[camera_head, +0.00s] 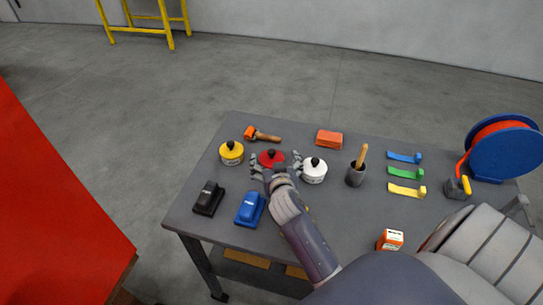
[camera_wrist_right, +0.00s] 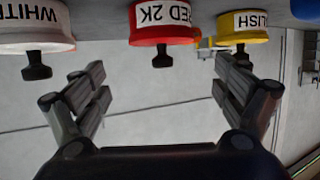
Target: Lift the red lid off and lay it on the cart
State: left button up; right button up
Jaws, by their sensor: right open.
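The red lid (camera_head: 264,158) with a black knob sits on its tin, between the yellow and white tins on the cart (camera_head: 330,215). In the wrist view, the knob shows beyond the gap between the fingers (camera_wrist_right: 165,88). My left gripper is not in view.
The yellow-lidded tin (camera_head: 231,154) and white-lidded tin (camera_head: 314,171) stand close on either side. A black block (camera_head: 208,198) and blue block (camera_head: 249,209) lie in front. A cup with a brush (camera_head: 356,175) stands to the right. The cart's middle front is bare.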

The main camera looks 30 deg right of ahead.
aim_at(272, 155)
jog(key=shift+w+d+f, duration=0.1)
jog(key=shift+w+d, duration=0.05)
jog(key=shift+w, duration=0.1)
jog(key=p+x, duration=0.1)
jog(key=x, duration=0.3)
jog(key=shift+w, duration=0.15)
jog(key=shift+w+d+f+p, duration=0.1)
jog(key=shift+w+f+p, duration=0.25)
jog(key=shift+w, duration=0.1)
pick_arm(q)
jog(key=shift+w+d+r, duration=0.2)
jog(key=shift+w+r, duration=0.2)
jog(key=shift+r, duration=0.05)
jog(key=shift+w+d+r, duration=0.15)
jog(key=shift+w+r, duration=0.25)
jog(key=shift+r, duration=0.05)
pick_arm(e)
jog(key=c, duration=1.1)
